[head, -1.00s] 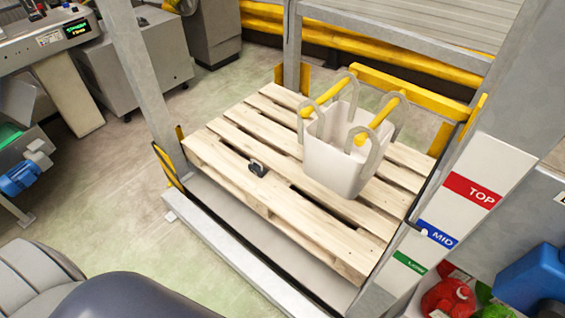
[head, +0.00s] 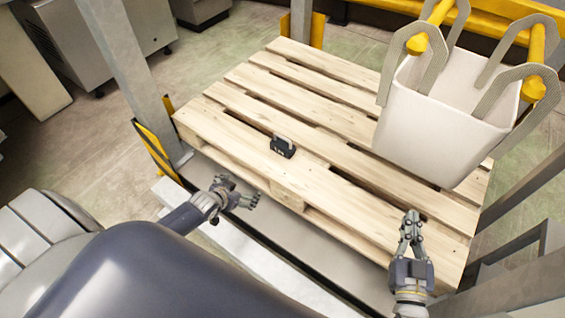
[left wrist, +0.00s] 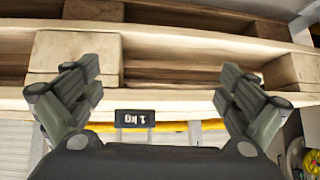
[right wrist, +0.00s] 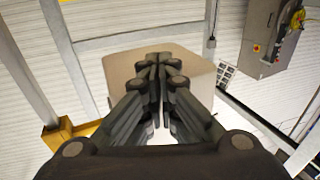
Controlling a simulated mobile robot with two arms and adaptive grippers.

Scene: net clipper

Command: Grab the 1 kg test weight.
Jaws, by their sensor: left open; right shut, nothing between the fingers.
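My left gripper (head: 240,194) is open and empty, in front of the pallet's near edge and apart from the weight. It also shows in the left wrist view (left wrist: 160,85). My right gripper (head: 411,222) is shut and empty, over the pallet's right front part; its closed fingers show in the right wrist view (right wrist: 160,65).
A white bin (head: 437,125) with grey loops on yellow bars hangs at the right, over the pallet. A grey post (head: 122,70) with a striped guard stands at the pallet's left corner. The pallet top around the weight is clear.

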